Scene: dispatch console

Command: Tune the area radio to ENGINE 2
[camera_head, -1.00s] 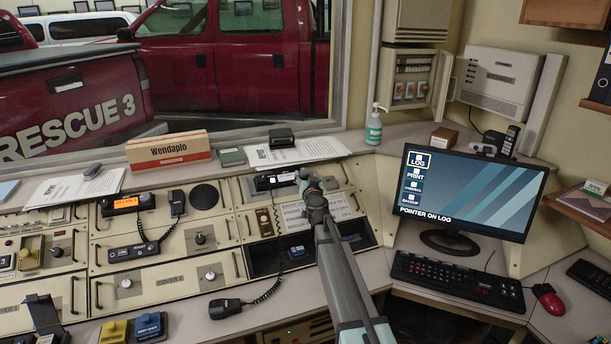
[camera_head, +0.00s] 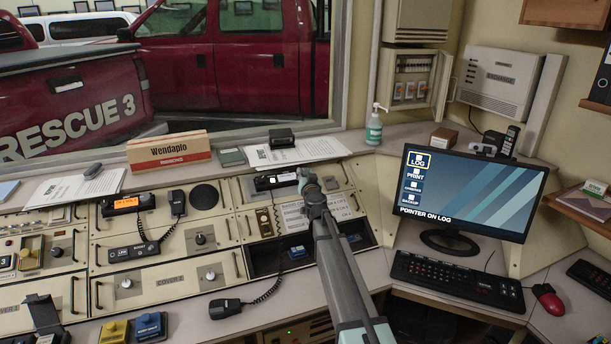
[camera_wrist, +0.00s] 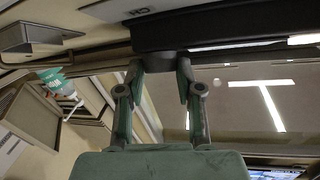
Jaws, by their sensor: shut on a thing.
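A black radio (camera_head: 275,182) with a small lit display sits in the upper part of the console's right panel. My gripper (camera_head: 302,176) is at the right end of this radio, where my arm hides part of it. In the wrist view, the radio's dark body (camera_wrist: 225,25) spans the top. My gripper (camera_wrist: 161,68) is shut there on a dark round knob (camera_wrist: 160,58) on the radio's face. The knob's pointer and any channel reading on the display cannot be made out. A printed sheet (camera_head: 292,215) lies on the panel just below the radio.
Another radio with an orange display (camera_head: 127,203) and a handset (camera_head: 177,203) is to the left. A corded microphone (camera_head: 226,308) lies on the front ledge. A monitor (camera_head: 470,192) and keyboard (camera_head: 457,280) stand to the right. A sanitizer bottle (camera_head: 374,128) stands behind.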

